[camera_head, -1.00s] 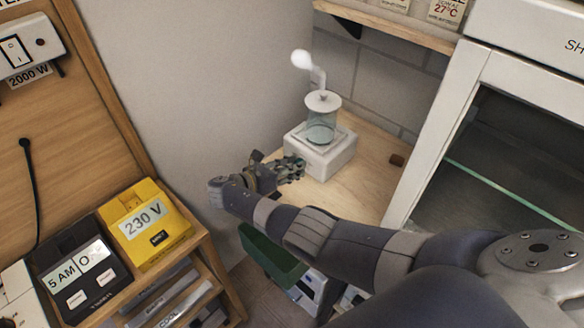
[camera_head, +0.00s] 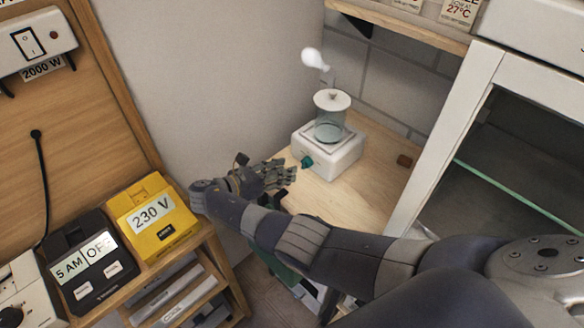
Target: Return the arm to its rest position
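My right arm comes in from the lower right and reaches across to the left. Its gripper (camera_head: 280,174) is at the left edge of the wooden counter (camera_head: 345,198), just left of a white device (camera_head: 330,152) with a teal knob (camera_head: 307,162). The gripper is apart from the knob, with a small gap between them. Its fingers are small and seen from the side, and I see nothing held in them. My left gripper is not in view.
A glass vessel (camera_head: 329,125) with a white lid stands on the white device. A yellow 230 V box (camera_head: 152,218) and a black timer (camera_head: 88,266) stand on a wooden shelf unit at left. A white-framed cabinet (camera_head: 440,150) stands at right. A green bin (camera_head: 283,268) is below my arm.

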